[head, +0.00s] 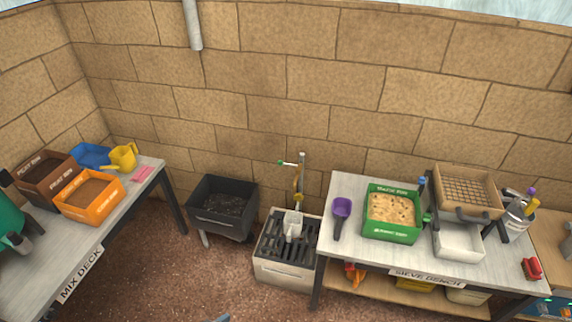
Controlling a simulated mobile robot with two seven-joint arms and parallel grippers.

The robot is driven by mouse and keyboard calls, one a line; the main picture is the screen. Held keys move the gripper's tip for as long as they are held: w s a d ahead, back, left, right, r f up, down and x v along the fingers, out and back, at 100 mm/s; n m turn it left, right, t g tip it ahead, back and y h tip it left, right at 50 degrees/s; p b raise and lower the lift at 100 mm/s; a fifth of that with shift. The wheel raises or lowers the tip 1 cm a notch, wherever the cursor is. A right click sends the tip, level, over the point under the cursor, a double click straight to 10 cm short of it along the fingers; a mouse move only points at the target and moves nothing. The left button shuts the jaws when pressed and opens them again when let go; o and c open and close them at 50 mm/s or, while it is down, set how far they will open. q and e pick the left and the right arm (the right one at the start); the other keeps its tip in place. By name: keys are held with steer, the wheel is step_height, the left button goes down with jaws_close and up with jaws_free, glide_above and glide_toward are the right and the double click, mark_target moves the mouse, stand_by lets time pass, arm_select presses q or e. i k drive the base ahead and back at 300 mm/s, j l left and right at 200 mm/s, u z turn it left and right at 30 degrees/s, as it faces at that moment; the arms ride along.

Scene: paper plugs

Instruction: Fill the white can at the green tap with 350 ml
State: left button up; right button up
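The green-handled tap (284,162) is on a standpipe against the brick wall, with a brass-coloured spout (298,184) pointing down. A small white vessel (293,219), which looks like the white can, stands on the dark slatted top of the drain box (285,274), below the tap. It looks upright. Its water level and any flow from the tap are too small to make out. Neither of my grippers is in view.
The mix deck (125,205) at left bears brown and orange boxes, a blue tray and a yellow jug (123,158). A black bin (222,209) stands left of the drain box.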

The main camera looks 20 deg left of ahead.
mark_target(280, 162)
steer(key=i+j+z, duration=0.3)
steer(key=i+j, duration=0.2)
steer(key=i+j+z, duration=0.15)
steer(key=j, duration=0.25)
steer(key=i+j+z, duration=0.1)
steer(key=i+j, duration=0.15)
steer(key=i+j+z, duration=0.15)
steer(key=j, duration=0.3)
steer(key=i+j+z, duration=0.15)
steer(key=j, duration=0.25)
steer(key=i, duration=0.1)
